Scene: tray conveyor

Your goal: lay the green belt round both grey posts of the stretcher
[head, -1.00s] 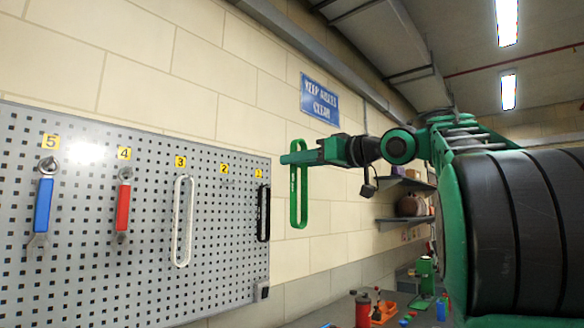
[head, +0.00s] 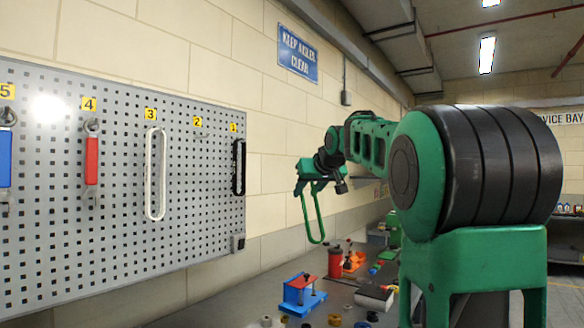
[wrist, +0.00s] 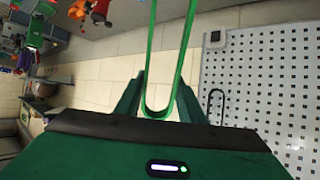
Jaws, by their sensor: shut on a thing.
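The green belt (head: 309,215) is a long narrow loop hanging down from my gripper (head: 312,177) in the head view. In the wrist view the belt (wrist: 151,48) passes between the fingers of my gripper (wrist: 160,100), its near bend at the fingertips. My gripper is shut on it and holds it in the air, well above the bench. A blue-based fixture with a red block (head: 301,294), which looks like the stretcher, stands on the bench below the belt. Its posts are too small to tell clearly. The belt is apart from it.
A pegboard (head: 110,220) on the left carries a white belt (head: 155,175), a black belt (head: 239,167) and tools. The grey bench (head: 240,308) holds a red bottle (head: 335,262), an orange tray (head: 354,262) and several small rings near the fixture.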

